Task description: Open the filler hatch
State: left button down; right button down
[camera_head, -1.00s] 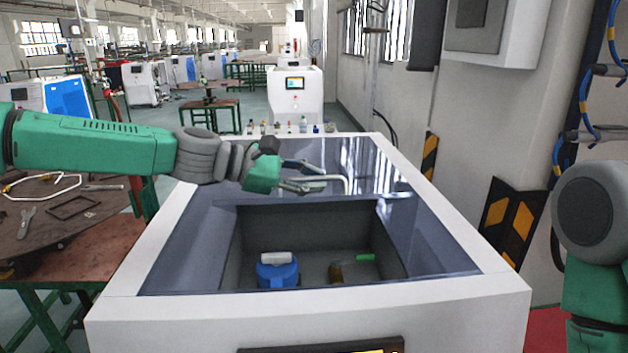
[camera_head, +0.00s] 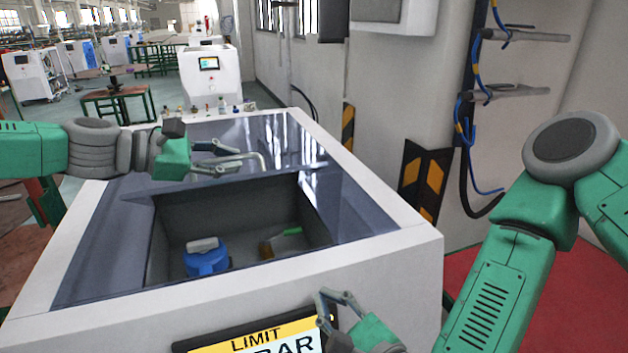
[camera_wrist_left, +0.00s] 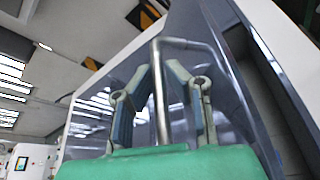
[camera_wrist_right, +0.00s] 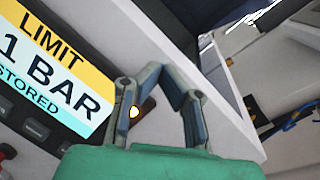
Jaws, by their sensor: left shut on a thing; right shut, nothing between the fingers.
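The generator (camera_head: 385,250) has a glossy dark top (camera_head: 335,205) with a rectangular opening (camera_head: 240,210) in it. Inside the opening are a blue cap (camera_head: 207,262) with a pale grip and a brown part (camera_head: 266,250) with a green handle. A bent silver handle (camera_head: 262,161) stands on the dark surface behind the opening. My left gripper (camera_head: 232,157) is shut on this handle; the left wrist view shows the bar (camera_wrist_left: 161,100) between its fingers. My right gripper (camera_head: 324,303) is shut and empty, close to the front panel.
A yellow and white limit sign (camera_head: 255,343) is on the front face, left of my right gripper; its bar text shows in the right wrist view (camera_wrist_right: 50,70). Small bottles (camera_head: 222,106) stand behind the top. A wall with hoses (camera_head: 465,130) is at right.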

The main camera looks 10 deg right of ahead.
pick_arm(q)
jog(key=shift+a+f, duration=0.1)
jog(key=shift+f, duration=0.05)
pick_arm(e)
notch_tip(320, 180, up, 8)
jog(key=w+d+m+t+h, duration=0.3)
jog(key=m+t, duration=0.1)
jog(key=m, duration=0.4)
send_near(311, 165)
jog(key=w+f, duration=0.3)
jog(key=w, duration=0.2)
pick_arm(q)
jog(key=shift+w, duration=0.1)
pick_arm(e)
jog(key=shift+w+a+r, duration=0.7)
jog(key=shift+w+r, duration=0.1)
jog(key=shift+r, duration=0.1)
jog(key=shift+w+r, duration=0.4)
jog(key=shift+r, duration=0.1)
jog(key=shift+r, duration=0.1)
jog(key=shift+w+r, duration=0.4)
jog(key=shift+r, duration=0.25)
pick_arm(q)
jog(key=c, duration=1.9)
grip_release()
jog(key=shift+f, duration=0.15)
pick_arm(e)
jog(key=shift+w+r, duration=0.1)
